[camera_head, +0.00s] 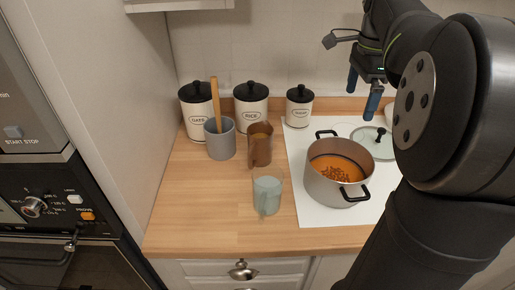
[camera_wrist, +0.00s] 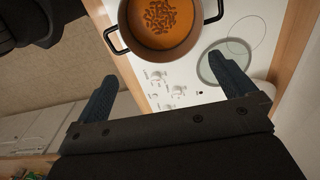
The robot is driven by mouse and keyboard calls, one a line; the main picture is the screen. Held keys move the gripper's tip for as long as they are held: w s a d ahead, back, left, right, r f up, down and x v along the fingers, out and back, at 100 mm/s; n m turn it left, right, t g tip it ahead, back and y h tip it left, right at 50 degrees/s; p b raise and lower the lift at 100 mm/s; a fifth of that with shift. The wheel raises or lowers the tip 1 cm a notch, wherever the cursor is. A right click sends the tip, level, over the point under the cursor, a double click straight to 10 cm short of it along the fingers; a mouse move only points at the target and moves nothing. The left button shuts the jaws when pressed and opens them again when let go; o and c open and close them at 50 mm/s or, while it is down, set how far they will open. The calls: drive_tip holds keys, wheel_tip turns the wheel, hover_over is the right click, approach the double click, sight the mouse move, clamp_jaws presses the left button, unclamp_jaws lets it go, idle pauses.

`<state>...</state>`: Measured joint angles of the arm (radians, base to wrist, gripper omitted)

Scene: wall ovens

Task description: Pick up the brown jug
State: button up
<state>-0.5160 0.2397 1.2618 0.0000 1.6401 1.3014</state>
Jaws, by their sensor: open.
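The brown jug (camera_head: 260,146) stands upright on the wooden counter in the head view, left of the white hob and in front of the canisters. It does not show in the wrist view. My gripper (camera_head: 363,92) is open and empty, raised above the back of the hob, up and to the right of the jug. Its two blue fingers are spread apart in the wrist view (camera_wrist: 168,88), with nothing between them.
A pot of orange soup (camera_head: 338,172) stands on the hob (camera_head: 312,212), with a glass lid (camera_head: 372,142) behind. A pale green jug (camera_head: 266,194) stands in front of the brown one. A grey crock (camera_head: 220,142) with a wooden utensil is to its left. Canisters (camera_head: 250,106) line the wall.

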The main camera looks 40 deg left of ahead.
idle(0.4)
drive_tip(key=c, duration=1.4)
drive_tip(key=shift+o, duration=0.2)
drive_tip(key=m+t+h, duration=0.2)
drive_tip(key=m+h, duration=0.1)
drive_tip(key=h, duration=0.1)
hover_over(258, 149)
drive_tip(key=s+a, duration=0.5)
drive_tip(key=s, duration=0.3)
wheel_tip(258, 149, down, 8)
drive_tip(key=x, duration=1.7)
drive_tip(key=shift+w+a+f, duration=0.25)
drive_tip(key=shift+a, duration=0.1)
